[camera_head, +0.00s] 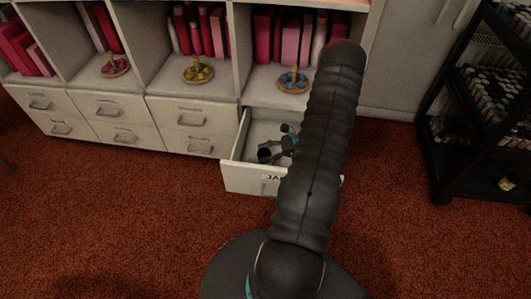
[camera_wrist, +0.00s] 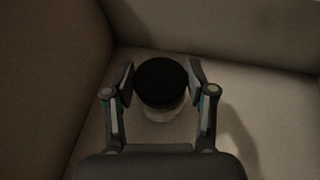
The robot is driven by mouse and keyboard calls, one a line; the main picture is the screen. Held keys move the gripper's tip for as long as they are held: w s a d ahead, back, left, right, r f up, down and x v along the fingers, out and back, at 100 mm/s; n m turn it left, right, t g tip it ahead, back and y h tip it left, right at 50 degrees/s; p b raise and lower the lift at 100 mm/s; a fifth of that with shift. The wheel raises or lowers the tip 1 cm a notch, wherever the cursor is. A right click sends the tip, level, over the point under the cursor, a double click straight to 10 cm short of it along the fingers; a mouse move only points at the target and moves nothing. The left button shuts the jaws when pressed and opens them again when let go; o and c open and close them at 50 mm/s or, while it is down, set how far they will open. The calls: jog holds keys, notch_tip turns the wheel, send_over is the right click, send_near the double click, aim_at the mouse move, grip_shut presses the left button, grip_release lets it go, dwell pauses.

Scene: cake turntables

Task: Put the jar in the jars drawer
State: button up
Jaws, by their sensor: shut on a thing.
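The jar (camera_wrist: 161,84) has a black lid and a pale body. In the wrist view it sits between the fingers of my gripper (camera_wrist: 161,80), which is shut on it. Pale drawer walls surround the jar, and I cannot tell whether its base touches the drawer floor. In the head view the open jars drawer (camera_head: 232,178) pulls out from the white cabinet, with a partly hidden label starting "JA". My gripper (camera_head: 280,150) shows inside that drawer. My arm hides the drawer's right part, and I cannot make out the jar clearly there.
Closed drawers (camera_head: 118,105) line the cabinet to the left. Above them, shelves hold pink and red books (camera_head: 290,38) and small turntables (camera_head: 198,72). A black rack (camera_head: 480,100) stands at the right. Red carpet (camera_head: 110,220) in front of the cabinet is clear.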

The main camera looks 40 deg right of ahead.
jog(key=shift+f, duration=0.2)
jog(key=o, duration=1.2)
jog(key=shift+r, duration=0.1)
jog(key=shift+r, duration=0.1)
jog(key=v, duration=1.2)
jog(key=shift+r+b, duration=0.1)
jog(key=shift+b, duration=0.3)
